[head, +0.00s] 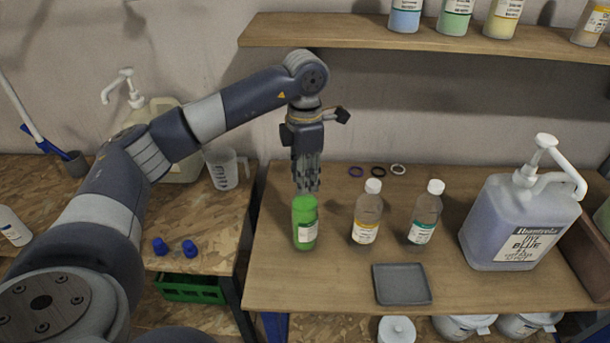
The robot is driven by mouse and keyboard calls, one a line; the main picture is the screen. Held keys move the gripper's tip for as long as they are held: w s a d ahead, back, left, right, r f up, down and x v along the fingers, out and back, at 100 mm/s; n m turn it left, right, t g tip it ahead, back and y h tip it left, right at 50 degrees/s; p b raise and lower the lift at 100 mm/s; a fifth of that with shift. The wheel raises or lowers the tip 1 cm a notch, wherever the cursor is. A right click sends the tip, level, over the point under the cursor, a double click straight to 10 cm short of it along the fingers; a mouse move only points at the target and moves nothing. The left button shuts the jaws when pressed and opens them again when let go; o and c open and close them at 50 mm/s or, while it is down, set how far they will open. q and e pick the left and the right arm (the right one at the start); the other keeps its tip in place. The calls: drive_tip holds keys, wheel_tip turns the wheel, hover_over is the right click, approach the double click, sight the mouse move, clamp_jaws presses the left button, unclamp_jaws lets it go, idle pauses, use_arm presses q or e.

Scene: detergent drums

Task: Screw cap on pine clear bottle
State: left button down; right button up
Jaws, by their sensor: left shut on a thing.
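A green bottle (305,224) with a white label stands upright on the right-hand wooden table; I take it for the pine clear bottle. My left gripper (306,186) points straight down over it, with its fingers shut at the bottle's top. The cap and the neck are hidden by the fingers, so I cannot tell how the cap sits. My right gripper is not in view.
Two clear bottles with white caps, one orange-labelled (367,215) and one green-labelled (425,215), stand to the right. A grey tray (402,298) lies in front. A big blue pump jug (515,225) stands further right. Two blue caps (175,247) lie on the left table.

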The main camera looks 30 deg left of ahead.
use_arm(q)
drive_tip(key=shift+f, duration=0.1)
drive_tip(key=m, duration=0.3)
drive_tip(key=shift+b, duration=0.3)
drive_tip(key=shift+m, duration=1.4)
drive_tip(key=shift+s, duration=0.1)
drive_tip(key=m, duration=0.2)
drive_tip(key=shift+f+m+b, duration=0.1)
drive_tip(key=shift+m+b, duration=0.2)
drive_tip(key=shift+b, duration=0.1)
drive_tip(key=m, duration=0.3)
